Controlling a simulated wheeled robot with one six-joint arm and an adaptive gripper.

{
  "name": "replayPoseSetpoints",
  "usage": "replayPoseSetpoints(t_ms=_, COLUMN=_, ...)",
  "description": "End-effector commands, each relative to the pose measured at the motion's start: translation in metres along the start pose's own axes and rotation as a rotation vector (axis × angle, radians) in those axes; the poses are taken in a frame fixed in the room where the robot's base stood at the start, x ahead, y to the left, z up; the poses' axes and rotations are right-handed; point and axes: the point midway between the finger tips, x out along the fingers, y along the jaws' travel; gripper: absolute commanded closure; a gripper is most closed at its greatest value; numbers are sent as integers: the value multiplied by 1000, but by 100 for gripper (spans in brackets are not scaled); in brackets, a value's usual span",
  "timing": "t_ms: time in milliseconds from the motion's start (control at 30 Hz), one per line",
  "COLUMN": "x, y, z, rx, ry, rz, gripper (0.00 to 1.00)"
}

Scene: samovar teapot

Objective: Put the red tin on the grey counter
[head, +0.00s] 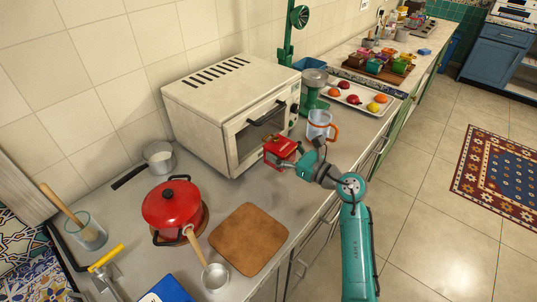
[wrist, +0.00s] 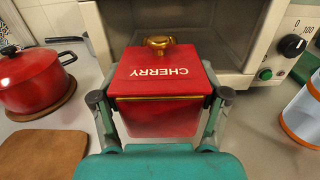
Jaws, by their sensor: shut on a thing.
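The red tin (head: 279,148) is a square box with a gold knob and the word CHERRY on its lid. In the wrist view the tin (wrist: 165,88) sits between the two fingers, upright, with its lid shut. My gripper (head: 292,160) is shut on it, one finger on each side. The tin is over the grey counter (head: 300,198), in front of the white oven. I cannot tell whether its base touches the counter, as its underside is hidden.
The white oven (head: 225,105) stands close behind the tin. A clear jug with an orange handle (head: 320,126) stands to the right. A red pot (head: 172,205) and a brown board (head: 248,238) are to the left. Bare counter lies between board and tin.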

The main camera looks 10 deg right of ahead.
Motion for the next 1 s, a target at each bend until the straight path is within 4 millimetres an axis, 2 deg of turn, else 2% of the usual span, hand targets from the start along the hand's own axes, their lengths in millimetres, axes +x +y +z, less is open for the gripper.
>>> replayPoseSetpoints(t_ms=100, x=0, y=0, z=-23, rx=4, ry=1, rz=-1, gripper=72)
replayPoseSetpoints(t_ms=200, x=0, y=0, z=-36, rx=3, ry=1, rz=-1, gripper=72)
replayPoseSetpoints(t_ms=367, x=0, y=0, z=-48, rx=2, ry=-1, rz=0, gripper=72)
replayPoseSetpoints(t_ms=600, x=0, y=0, z=-77, rx=2, ry=-1, rz=0, gripper=72)
replayPoseSetpoints(t_ms=1000, x=0, y=0, z=-83, rx=0, ry=-1, rz=-1, gripper=72)
